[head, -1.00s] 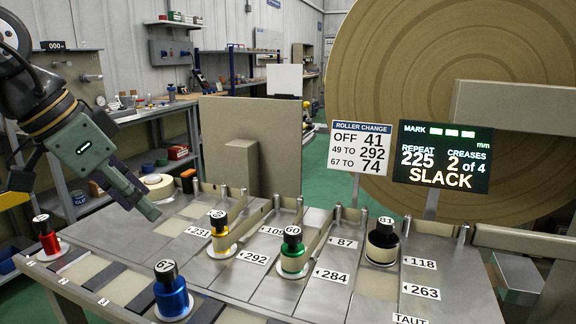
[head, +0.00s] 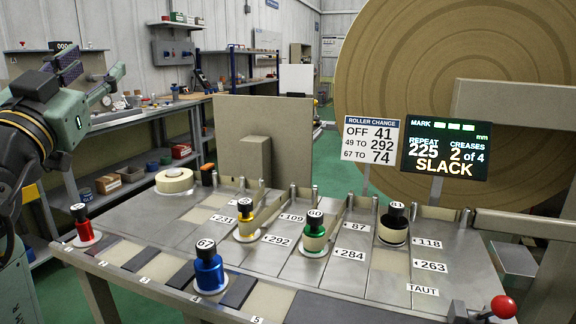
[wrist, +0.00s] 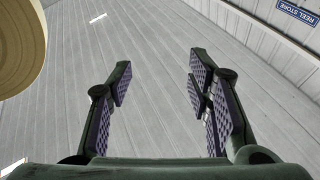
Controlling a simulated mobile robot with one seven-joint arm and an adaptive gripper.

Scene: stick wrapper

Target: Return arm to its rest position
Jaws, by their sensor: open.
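My gripper (head: 72,66) is at the upper left of the head view, raised and pointing up, away from the table. In the wrist view its two fingers (wrist: 158,95) stand wide apart with nothing between them, only the grey wall behind. My arm folds in at the left edge of the head view, left of the work table (head: 175,215). The lower part of the arm is cut off by the frame.
The table holds a red roller (head: 83,226), blue roller (head: 209,270), yellow roller (head: 246,222), green roller (head: 314,235) and black roller (head: 393,228). A display (head: 446,150) reads SLACK. A red-knobbed lever (head: 503,307) is at front right. A shelf bench (head: 140,110) stands behind my arm.

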